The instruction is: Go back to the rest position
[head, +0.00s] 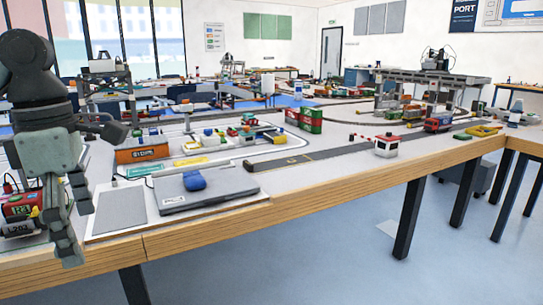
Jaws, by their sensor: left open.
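My left gripper (77,228) is at the left edge of the head view, over the near left part of the table (330,185). Its fingers point down and are spread apart, with nothing seen between them. A red and dark block with a yellow part (20,208) shows just left of the fingers, partly cut off by the picture edge. A grey flat pad (118,210) lies just right of the fingers. My right gripper is not in view.
A blue object (195,181) lies on a dark grey flat case (215,197). A gantry crane (430,76) stands at the back right. Floor (330,270) in front is clear.

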